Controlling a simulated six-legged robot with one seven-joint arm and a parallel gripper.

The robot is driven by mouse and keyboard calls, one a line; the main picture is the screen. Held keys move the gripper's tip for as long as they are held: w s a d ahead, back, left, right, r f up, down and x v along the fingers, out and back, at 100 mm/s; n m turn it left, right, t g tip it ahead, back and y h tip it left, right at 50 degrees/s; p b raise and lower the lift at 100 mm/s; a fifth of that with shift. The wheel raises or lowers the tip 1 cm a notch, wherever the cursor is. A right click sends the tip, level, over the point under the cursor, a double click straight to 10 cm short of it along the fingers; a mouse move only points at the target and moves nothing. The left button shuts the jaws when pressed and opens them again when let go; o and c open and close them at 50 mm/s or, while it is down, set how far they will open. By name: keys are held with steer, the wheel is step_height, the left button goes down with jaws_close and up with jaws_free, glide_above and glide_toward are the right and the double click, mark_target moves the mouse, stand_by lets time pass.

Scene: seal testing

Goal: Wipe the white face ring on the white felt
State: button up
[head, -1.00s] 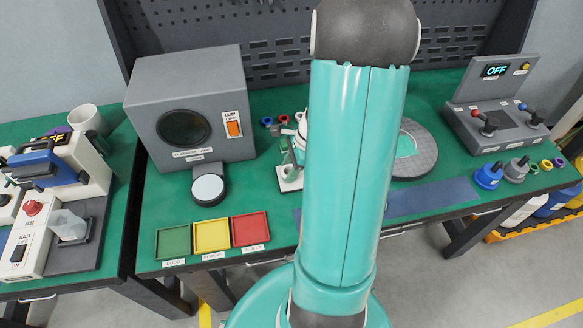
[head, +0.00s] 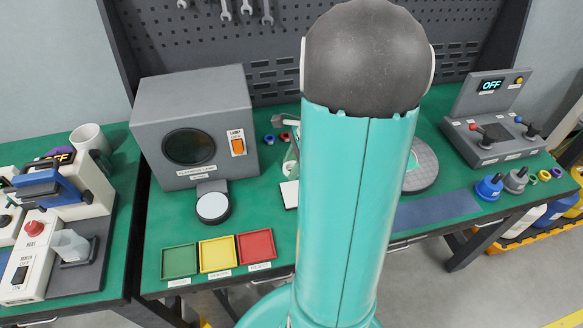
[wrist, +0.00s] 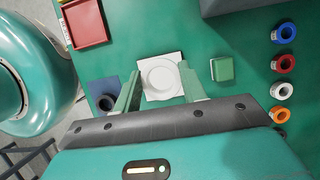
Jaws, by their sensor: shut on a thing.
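In the wrist view, the white face ring (wrist: 160,77) shows as a pale disc-like circle over the white felt (wrist: 174,58), a square sheet on the green bench. My gripper (wrist: 160,90) has its two green fingers on either side of the ring, set wide apart and shut on it. White on white makes it hard to tell whether the ring touches the felt. In the head view, my arm hides the ring and most of the work spot; a white edge, likely the felt (head: 290,195), shows left of my arm.
Blue, red, white and orange rings stand in a row (wrist: 282,62) at the right of the wrist view. A green block (wrist: 222,69) is right of the felt; a dark round part (wrist: 105,102) is left. A red tray (wrist: 85,22) lies upper left. A grey lamp box (head: 195,125) stands behind.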

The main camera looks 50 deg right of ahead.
steer(key=shift+s, duration=0.1)
stand_by(0.4)
steer(key=shift+s+d+f, duration=0.3)
steer(key=shift+s+f, duration=0.2)
steer(key=shift+f, duration=0.6)
steer(key=shift+s+d+f, duration=0.35)
steer(key=shift+s+f, duration=0.15)
steer(key=shift+f, duration=0.65)
steer(key=shift+s+d+f, duration=0.3)
steer(key=shift+s+f, duration=0.2)
steer(key=shift+f, duration=0.6)
steer(key=shift+f, duration=0.1)
steer(key=shift+f, duration=0.9)
steer(key=o, duration=1)
steer(key=shift+r, duration=0.35)
